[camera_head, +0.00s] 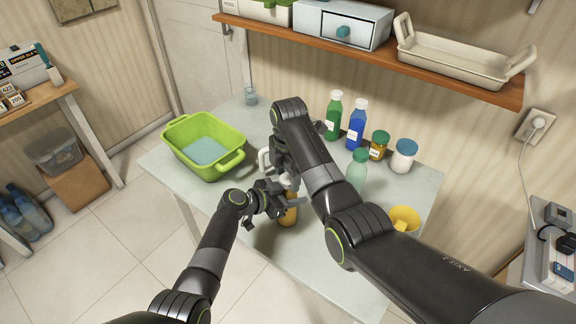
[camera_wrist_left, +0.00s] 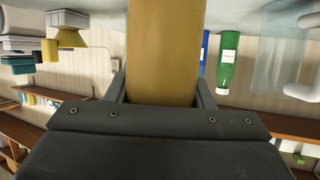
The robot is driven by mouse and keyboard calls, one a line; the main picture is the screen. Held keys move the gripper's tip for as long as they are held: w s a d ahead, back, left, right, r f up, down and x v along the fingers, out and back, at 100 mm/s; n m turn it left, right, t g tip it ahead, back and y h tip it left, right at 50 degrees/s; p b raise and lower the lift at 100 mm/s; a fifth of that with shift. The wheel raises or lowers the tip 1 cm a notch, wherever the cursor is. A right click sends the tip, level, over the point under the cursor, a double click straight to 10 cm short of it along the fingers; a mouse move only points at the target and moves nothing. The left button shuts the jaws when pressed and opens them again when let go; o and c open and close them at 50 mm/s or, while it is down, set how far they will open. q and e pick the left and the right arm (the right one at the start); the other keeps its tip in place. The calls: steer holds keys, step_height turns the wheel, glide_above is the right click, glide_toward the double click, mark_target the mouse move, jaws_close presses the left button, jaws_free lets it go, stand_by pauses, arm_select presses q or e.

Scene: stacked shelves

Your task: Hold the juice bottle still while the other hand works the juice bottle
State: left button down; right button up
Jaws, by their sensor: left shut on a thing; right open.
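The juice bottle (camera_head: 288,214) stands upright near the table's front edge, its orange-brown lower part showing. My left gripper (camera_head: 277,203) is shut on it from the left. In the left wrist view the amber bottle body (camera_wrist_left: 162,50) fills the space between my left gripper's fingers (camera_wrist_left: 162,95). My right gripper (camera_head: 284,171) is open above the bottle, close over its top. A pale piece at the bottle's top shows there, but the cap is mostly hidden by my grippers. I cannot tell whether the right fingers touch it.
A green tub (camera_head: 232,162) stands at the table's left. A green bottle (camera_head: 334,118), a blue bottle (camera_head: 356,128), an amber jar (camera_head: 378,146), a white jar (camera_head: 403,158) and a pale green bottle (camera_head: 357,172) stand right, near a yellow cup (camera_head: 404,217). A shelf (camera_head: 380,58) overhangs the back.

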steer(key=shift+f, duration=0.2)
steer(key=shift+c, duration=0.2)
steer(key=c, duration=0.9)
steer(key=shift+m, duration=1.6)
steer(key=shift+c, duration=0.3)
steer(key=o, duration=1.1)
steer(key=shift+r, duration=0.1)
